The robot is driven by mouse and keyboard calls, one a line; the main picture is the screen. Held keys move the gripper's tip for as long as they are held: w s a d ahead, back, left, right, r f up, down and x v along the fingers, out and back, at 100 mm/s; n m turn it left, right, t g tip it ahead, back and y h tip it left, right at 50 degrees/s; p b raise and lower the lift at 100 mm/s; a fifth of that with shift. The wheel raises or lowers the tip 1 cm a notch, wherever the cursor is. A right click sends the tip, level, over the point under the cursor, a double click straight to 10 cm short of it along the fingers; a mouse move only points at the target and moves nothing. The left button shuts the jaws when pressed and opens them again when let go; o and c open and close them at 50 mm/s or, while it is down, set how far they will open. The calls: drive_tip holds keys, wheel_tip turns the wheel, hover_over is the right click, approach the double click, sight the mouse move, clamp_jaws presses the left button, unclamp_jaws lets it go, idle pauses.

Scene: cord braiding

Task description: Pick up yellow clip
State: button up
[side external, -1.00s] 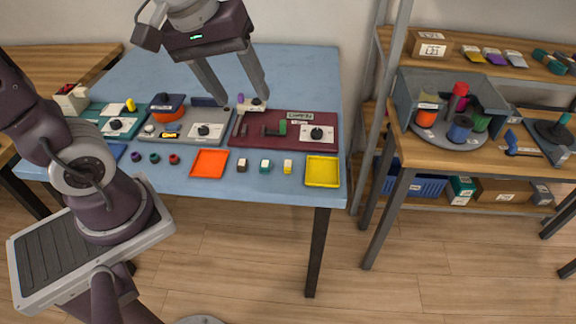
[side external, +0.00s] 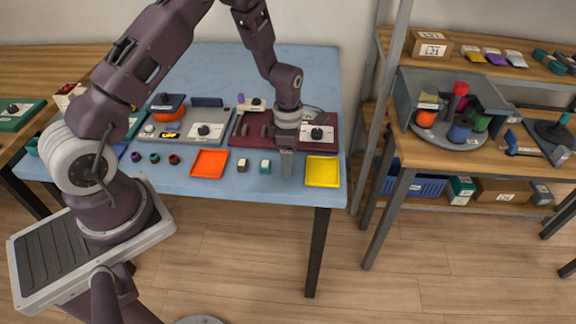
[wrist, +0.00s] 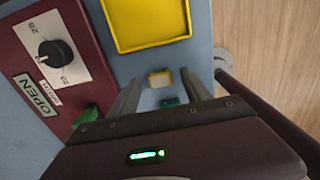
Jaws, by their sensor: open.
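The yellow clip (wrist: 160,78) is a small block with a pale top and yellow edge. In the wrist view it lies on the blue table beyond my fingers, near the yellow tray (wrist: 148,24). My gripper (wrist: 161,80) is open, with one finger to either side of the clip in that view and nothing held. I cannot tell how far the fingertips are above the table.
An orange tray (side external: 209,163) is further left. A dark red board (side external: 238,141) with a dial stands behind. The table's front edge is close.

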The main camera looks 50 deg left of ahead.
drive_tip(key=shift+f, duration=0.1)
clamp_jaws()
